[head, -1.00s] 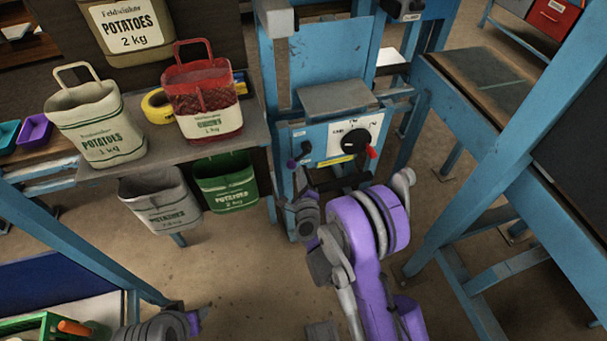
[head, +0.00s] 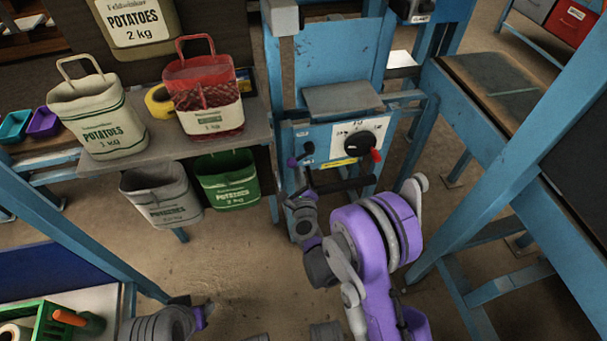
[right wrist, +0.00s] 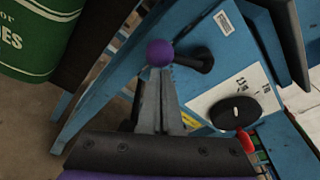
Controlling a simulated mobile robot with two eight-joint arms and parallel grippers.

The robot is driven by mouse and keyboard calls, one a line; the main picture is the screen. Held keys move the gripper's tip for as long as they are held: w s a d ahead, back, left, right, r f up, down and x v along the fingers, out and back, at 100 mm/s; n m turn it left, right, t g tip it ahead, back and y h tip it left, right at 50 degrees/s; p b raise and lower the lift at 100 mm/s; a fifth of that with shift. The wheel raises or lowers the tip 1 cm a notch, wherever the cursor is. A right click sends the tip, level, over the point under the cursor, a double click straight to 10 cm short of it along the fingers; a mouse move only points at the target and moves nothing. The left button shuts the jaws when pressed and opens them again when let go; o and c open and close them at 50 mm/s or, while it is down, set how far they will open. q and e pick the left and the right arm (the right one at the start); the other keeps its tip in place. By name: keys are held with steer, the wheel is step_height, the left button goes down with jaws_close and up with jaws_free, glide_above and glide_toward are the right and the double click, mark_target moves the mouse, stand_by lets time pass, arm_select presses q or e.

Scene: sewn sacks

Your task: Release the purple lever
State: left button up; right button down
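The purple lever (head: 292,162) is a short dark arm with a purple ball knob, at the left of the control panel on the blue frame. In the right wrist view its knob (right wrist: 160,53) is at the tips of my right gripper (right wrist: 163,78). The two fingers lie close together, and I cannot tell whether they clasp the knob or only sit beside it. In the head view my right gripper (head: 308,178) is just below and right of the knob, small and partly hidden by its own wrist. My left gripper (head: 202,314) is low in the head view, its fingers not clear.
The panel also has a black dial (head: 358,143) and a red-tipped handle (head: 376,155). A grey shelf (head: 160,140) at left carries a cream potato sack and a red sack. A green sack (head: 228,180) hangs below it. Blue frame bars stand at right.

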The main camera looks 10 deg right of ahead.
mark_target(293, 164)
steer(key=r+m, duration=0.1)
steer(key=m, duration=0.1)
steer(key=a+r+m+y, duration=0.1)
steer(key=shift+a+r+m+p, duration=0.1)
steer(key=shift+r+m+p, duration=0.05)
steer(key=shift+m+p, duration=0.25)
arm_select(q)
steer(key=shift+r, duration=0.5)
arm_select(e)
steer(key=shift+r, duration=0.2)
steer(key=shift+a+r, duration=0.1)
steer(key=shift+r, duration=0.05)
